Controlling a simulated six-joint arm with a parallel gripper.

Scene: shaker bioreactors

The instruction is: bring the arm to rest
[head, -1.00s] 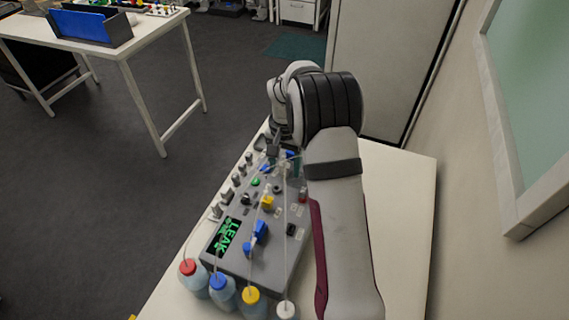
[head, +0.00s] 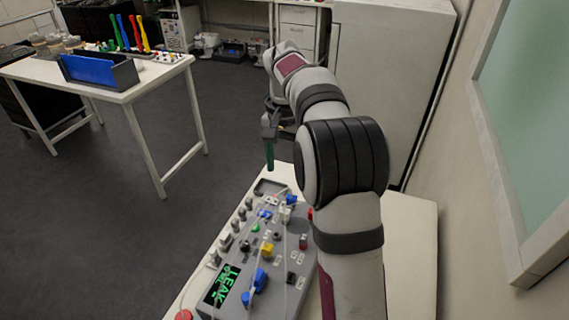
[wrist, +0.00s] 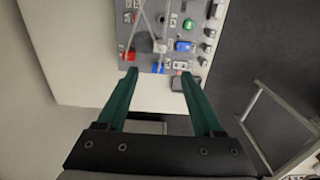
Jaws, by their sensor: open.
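My gripper (head: 269,160) hangs from my bent arm above the far end of the grey control panel in the head view. In the wrist view my gripper (wrist: 160,84) shows two green fingers spread wide apart with nothing between them. The grey panel (head: 243,280) with tubes, knobs and a green "LEAK" display lies below on the white table and also shows at the top of the wrist view (wrist: 178,45). The gripper is apart from the panel.
The white table (head: 408,235) is bare to the right of my arm. A wall with a window (head: 535,140) is at the right. A tall pale cabinet (head: 385,70) stands behind. Another white table (head: 130,95) with a blue bin (head: 88,72) is at the left, across open floor.

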